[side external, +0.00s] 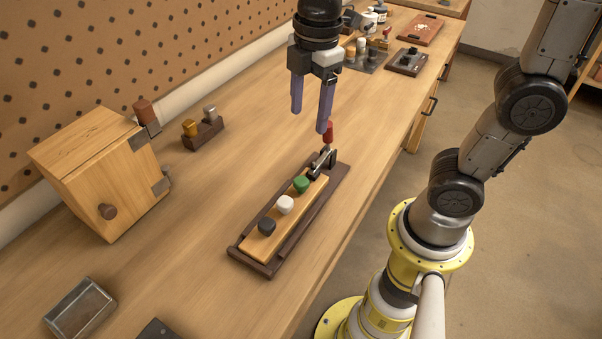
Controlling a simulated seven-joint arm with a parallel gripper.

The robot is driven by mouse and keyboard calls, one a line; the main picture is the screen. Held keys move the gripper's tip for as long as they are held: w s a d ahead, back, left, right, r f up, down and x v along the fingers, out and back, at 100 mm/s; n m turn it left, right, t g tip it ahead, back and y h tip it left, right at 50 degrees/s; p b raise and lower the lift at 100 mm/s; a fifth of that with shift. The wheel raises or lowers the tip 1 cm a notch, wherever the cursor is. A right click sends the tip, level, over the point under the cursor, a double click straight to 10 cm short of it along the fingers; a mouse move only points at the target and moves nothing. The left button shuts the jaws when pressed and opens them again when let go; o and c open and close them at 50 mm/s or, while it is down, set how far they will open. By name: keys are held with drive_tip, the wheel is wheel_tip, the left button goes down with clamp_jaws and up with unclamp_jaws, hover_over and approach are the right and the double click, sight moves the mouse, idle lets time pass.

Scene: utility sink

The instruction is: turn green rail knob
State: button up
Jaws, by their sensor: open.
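The green knob (301,184) sits on a light wooden rail (279,230) set in a dark brown tray (331,188). It is the knob nearest the red-handled lever. A white knob (285,204) and a black knob (267,226) stand in line with it toward the near end. My gripper (311,122) hangs above the far end of the tray with its two purple fingers pointing down. It is open and empty, above and apart from the green knob. One fingertip appears close to the red lever handle (328,132); I cannot tell whether they touch.
A wooden box (95,170) with a round knob stands at the left. A small dark block with two pegs (203,132) sits behind the tray. A metal box (80,308) lies at the near left. Several items crowd the far bench end. Bench around the tray is clear.

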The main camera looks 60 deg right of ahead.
sight(302, 180)
drive_tip(key=shift+g, duration=0.4)
drive_tip(key=f, duration=1)
drive_tip(key=a+f, duration=0.1)
drive_tip(key=f, duration=0.4)
drive_tip(key=shift+w+a+f, duration=0.1)
drive_tip(key=shift+w+f, duration=0.25)
drive_tip(key=shift+w, duration=0.05)
drive_tip(key=shift+c, duration=0.3)
clamp_jaws()
